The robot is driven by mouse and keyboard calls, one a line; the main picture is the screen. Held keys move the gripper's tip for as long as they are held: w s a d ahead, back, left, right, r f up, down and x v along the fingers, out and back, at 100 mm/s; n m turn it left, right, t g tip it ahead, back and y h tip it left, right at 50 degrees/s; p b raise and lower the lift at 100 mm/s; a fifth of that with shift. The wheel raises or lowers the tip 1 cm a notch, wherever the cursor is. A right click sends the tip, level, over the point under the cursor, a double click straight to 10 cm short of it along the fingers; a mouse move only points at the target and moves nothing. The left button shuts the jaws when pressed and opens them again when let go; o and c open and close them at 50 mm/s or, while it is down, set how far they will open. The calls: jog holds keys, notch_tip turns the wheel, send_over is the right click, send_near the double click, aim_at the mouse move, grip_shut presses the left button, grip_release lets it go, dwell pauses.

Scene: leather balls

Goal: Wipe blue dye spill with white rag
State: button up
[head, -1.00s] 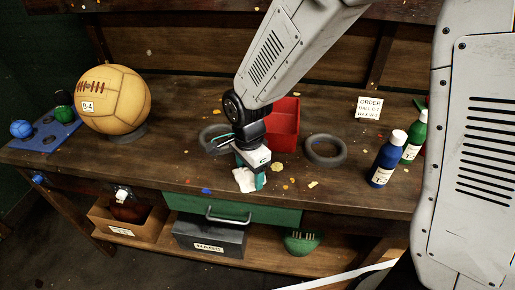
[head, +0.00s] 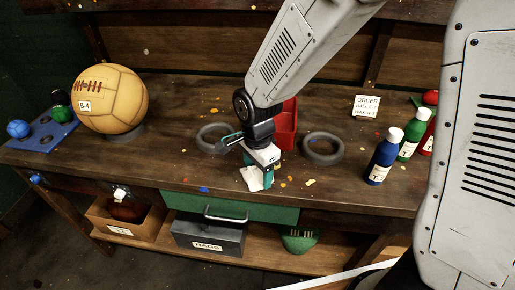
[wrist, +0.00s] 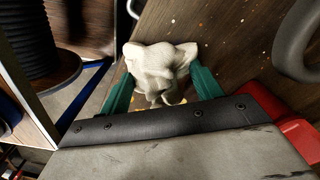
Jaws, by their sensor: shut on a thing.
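My gripper (head: 257,180) has teal fingers shut on the white rag (head: 252,178), near the front edge of the bench. In the wrist view the crumpled rag (wrist: 160,62) sits between the two teal fingers (wrist: 160,92). Its lower end is at or just above the bench top; I cannot tell whether it touches. A small blue patch (head: 204,189) shows on the bench's front edge, left of the rag and apart from it. Any blue under the rag or gripper is hidden.
A red bin (head: 287,115) and two dark rings (head: 323,150) stand behind my gripper. Blue (head: 384,158) and green (head: 411,138) bottles stand at the right. A large tan ball (head: 110,108) sits at the left. Bench top between ball and gripper is mostly clear.

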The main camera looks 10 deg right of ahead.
jog(key=shift+a+r, duration=0.2)
jog(key=shift+r, duration=3.75)
